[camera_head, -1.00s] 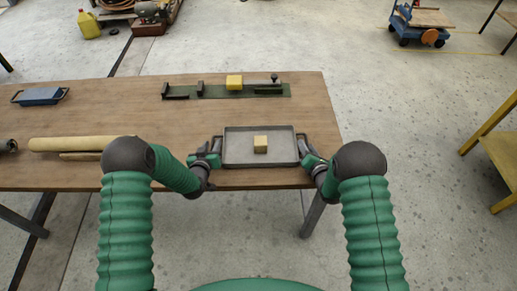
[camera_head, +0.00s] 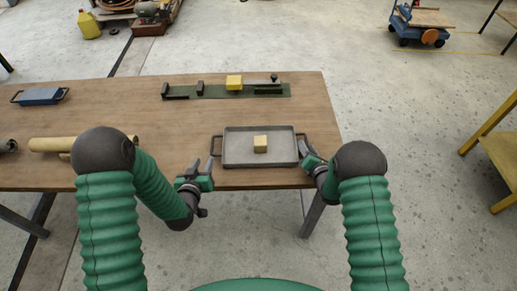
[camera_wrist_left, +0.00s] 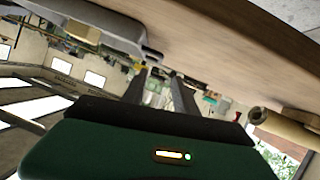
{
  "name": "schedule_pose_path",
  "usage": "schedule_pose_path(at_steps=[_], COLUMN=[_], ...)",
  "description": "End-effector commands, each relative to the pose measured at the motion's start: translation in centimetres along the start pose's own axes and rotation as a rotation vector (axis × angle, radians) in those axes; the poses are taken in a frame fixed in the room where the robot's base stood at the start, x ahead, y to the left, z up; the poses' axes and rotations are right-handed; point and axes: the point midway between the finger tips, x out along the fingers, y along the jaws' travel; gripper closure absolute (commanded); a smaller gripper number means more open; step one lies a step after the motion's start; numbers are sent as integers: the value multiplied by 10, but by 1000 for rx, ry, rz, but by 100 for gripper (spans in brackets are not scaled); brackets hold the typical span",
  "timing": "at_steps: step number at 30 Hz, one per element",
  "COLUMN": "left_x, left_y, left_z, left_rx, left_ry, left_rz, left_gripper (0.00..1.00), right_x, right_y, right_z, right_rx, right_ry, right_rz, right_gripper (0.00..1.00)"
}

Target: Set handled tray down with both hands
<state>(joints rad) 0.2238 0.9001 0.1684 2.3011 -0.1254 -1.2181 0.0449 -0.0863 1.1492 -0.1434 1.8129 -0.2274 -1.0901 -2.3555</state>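The grey handled tray (camera_head: 235,160) rests on the wooden table (camera_head: 110,105) near its front right. A small yellowish block (camera_head: 260,143) sits in it. The tray's left handle (camera_head: 212,146) is free. My left gripper (camera_head: 203,165) is open and empty, just left of and in front of that handle. In the left wrist view, its two parted fingers (camera_wrist_left: 160,90) have nothing between them, and part of the tray (camera_wrist_left: 105,28) shows at upper left. My right gripper (camera_head: 305,150) is at the tray's right handle; whether its fingers are closed on it is too small to tell.
A green fixture strip (camera_head: 215,92) with a yellow block (camera_head: 234,82) lies behind the tray. A blue handled object (camera_head: 40,96) is at the far left. A tan roll (camera_head: 55,144) lies partly behind my left arm. The table's right edge is close to the tray.

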Motion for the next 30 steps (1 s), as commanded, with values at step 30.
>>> schedule_pose_path(at_steps=[30], left_x=[0], left_y=[0], left_z=[0], left_rx=[0], left_ry=[-1], left_rz=[0], left_gripper=[65], right_x=[-116], right_y=[0], right_z=[0], right_rx=[0], right_ry=[0], right_rz=[1], right_gripper=[65])
